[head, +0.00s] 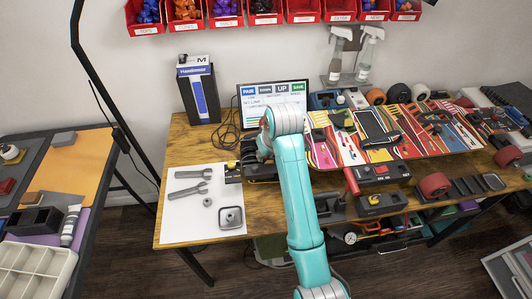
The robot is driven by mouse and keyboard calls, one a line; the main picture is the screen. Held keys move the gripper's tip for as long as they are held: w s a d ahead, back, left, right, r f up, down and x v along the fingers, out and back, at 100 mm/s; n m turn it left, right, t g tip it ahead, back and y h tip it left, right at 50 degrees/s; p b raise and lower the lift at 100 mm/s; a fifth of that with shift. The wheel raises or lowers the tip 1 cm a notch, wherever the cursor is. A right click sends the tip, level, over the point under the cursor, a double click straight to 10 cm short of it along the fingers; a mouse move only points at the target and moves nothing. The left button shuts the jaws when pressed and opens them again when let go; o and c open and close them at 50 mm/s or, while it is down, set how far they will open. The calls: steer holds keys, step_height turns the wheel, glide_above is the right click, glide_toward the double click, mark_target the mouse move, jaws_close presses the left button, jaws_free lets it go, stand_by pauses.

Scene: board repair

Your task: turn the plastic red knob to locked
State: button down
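A small red knob-like part (381,169) sits on a dark box near the front edge of the wooden workbench, right of my arm. A second dark box (374,203) with a yellow and red part on top is just in front of it. At this size I cannot tell which is the plastic red knob or how it is turned. My teal arm reaches up over the bench, and its far end bends down on the left, by a dark fixture (262,172). My gripper's fingers cannot be made out there, so their opening and any hold are unclear.
A white sheet (180,222) with wrenches lies on the bench's left. A red upright handle (351,181) stands right of my arm.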

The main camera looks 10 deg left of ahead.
steer(key=m+h, duration=0.1)
steer(key=m, duration=0.2)
steer(key=m+h, duration=0.1)
steer(key=m, duration=0.2)
steer(key=shift+s+a+m+t, duration=0.1)
steer(key=shift+a+m+t, duration=0.1)
steer(key=shift+m+t, duration=0.1)
steer(key=shift+h, duration=0.3)
steer(key=c, duration=1)
jaws_free()
